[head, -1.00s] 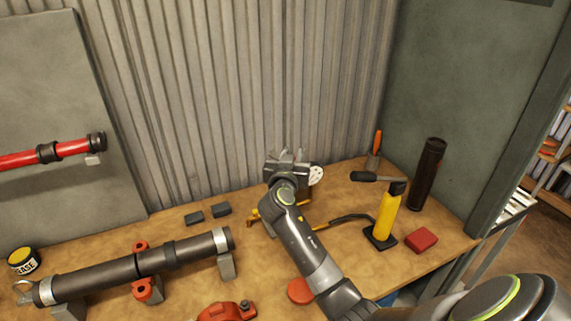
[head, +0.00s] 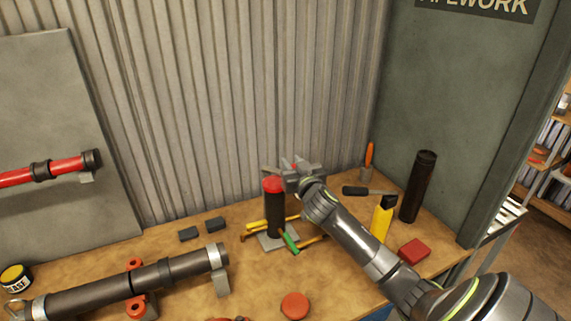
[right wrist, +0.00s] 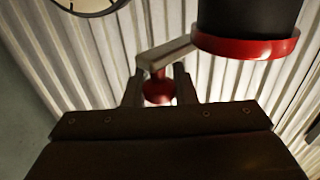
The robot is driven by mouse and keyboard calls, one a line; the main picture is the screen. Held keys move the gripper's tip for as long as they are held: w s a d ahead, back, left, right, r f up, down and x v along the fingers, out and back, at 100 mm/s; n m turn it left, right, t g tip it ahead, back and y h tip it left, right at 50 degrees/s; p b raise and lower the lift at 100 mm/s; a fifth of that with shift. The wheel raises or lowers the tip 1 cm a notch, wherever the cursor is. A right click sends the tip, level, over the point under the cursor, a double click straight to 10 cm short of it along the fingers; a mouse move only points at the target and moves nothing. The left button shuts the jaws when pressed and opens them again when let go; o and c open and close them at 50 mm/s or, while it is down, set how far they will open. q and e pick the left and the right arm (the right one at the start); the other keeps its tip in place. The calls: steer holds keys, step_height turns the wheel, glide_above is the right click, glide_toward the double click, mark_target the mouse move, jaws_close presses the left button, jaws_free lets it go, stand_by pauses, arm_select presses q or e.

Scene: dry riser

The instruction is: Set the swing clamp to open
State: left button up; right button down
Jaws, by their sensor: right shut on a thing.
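The swing clamp is an upright black post (head: 275,215) with a red cap (head: 273,184) on a grey base plate (head: 268,242) near the back of the bench. In the right wrist view, its grey arm (right wrist: 168,53) runs from the red rim (right wrist: 245,46) to a red knob (right wrist: 158,90). My right gripper (head: 292,170) is just right of the cap in the head view, and the right wrist view shows its fingers (right wrist: 160,92) shut on the knob. A green handle (head: 290,243) shows at the base. My left gripper is out of view.
A dark pipe (head: 165,272) lies on supports at the front left. A yellow bottle (head: 381,222), a red block (head: 413,250) and a dark upright tube (head: 418,187) stand at the right. A red disc (head: 295,305) lies in front. Corrugated wall is close behind.

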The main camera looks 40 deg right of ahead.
steer(key=shift+r, duration=0.1)
stand_by(0.3)
steer(key=c, duration=1.2)
jaws_free()
steer(key=shift+w, duration=0.1)
steer(key=shift+o, duration=0.2)
steer(key=shift+s+a+f+b, duration=0.2)
steer(key=shift+s+b, duration=0.15)
steer(key=shift+s, duration=0.35)
steer(key=b+v, duration=0.1)
steer(key=v, duration=0.5)
steer(key=shift+b, duration=0.35)
steer(key=shift+r, duration=0.15)
